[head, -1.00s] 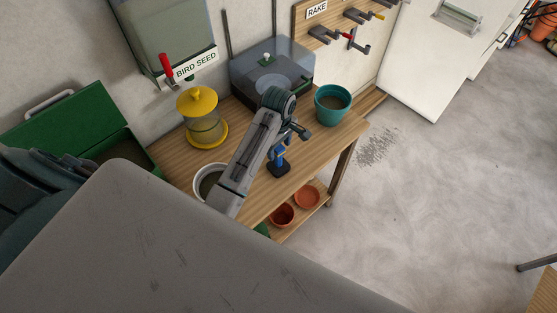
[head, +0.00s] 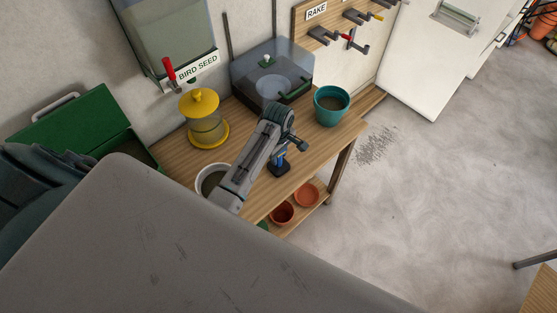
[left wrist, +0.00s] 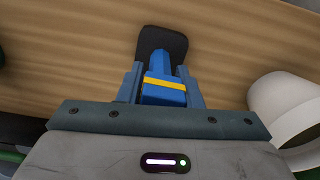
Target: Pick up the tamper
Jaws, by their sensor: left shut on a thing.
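The tamper has a blue handle with a yellow band and a dark flat base. It stands on the wooden bench in the head view (head: 279,169), and its top is partly hidden by my arm. In the left wrist view the tamper (left wrist: 164,93) sits between the two blue-grey fingers of my left gripper (left wrist: 163,84), its dark base beyond them over the wood. My left gripper (head: 282,157) is shut on the handle. My right gripper is not in view.
The bench (head: 318,155) also holds a teal pot (head: 331,106), a yellow-lidded feeder (head: 206,120), a white pot (head: 205,176) close to my arm and a clear-lidded box (head: 272,72). Clay pots (head: 306,194) sit on the lower shelf. A green box (head: 75,130) is at left.

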